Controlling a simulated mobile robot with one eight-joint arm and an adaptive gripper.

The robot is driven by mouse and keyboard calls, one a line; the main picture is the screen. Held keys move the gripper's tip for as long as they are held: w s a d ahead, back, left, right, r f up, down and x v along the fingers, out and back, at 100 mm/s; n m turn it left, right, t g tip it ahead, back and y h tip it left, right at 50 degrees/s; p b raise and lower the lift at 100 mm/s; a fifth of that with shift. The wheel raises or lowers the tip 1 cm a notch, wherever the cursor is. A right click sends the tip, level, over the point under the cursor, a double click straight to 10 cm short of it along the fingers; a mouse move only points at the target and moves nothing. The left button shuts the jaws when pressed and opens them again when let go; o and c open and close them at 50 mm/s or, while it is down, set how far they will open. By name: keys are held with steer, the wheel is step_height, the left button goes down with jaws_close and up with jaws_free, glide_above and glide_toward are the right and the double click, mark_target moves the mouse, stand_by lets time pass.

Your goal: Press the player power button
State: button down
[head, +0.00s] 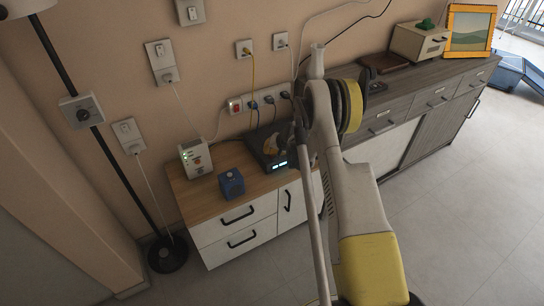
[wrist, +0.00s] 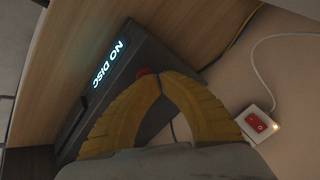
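The player (head: 256,142) is a dark flat box on the wooden cabinet top, with a lit display on its front. In the wrist view, the player (wrist: 122,62) shows a glowing "NO DISC" display, rotated in the picture. A small red button (wrist: 144,71) shows on the player, right beside my fingertips. My gripper (wrist: 159,75) has its yellow fingers closed tip to tip, with nothing visible between them. In the head view, my gripper (head: 269,147) is over the player. The fingers partly cover the player, and I cannot tell whether they touch the button.
A power strip (head: 236,105) with a red switch is on the wall behind; its red switch (wrist: 262,122) shows right of my gripper. Cables hang behind the player.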

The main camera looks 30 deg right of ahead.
steer(key=shift+r, duration=0.55)
steer(key=shift+r, duration=0.1)
steer(key=shift+r+p, duration=1.3)
steer(key=shift+r, duration=1.6)
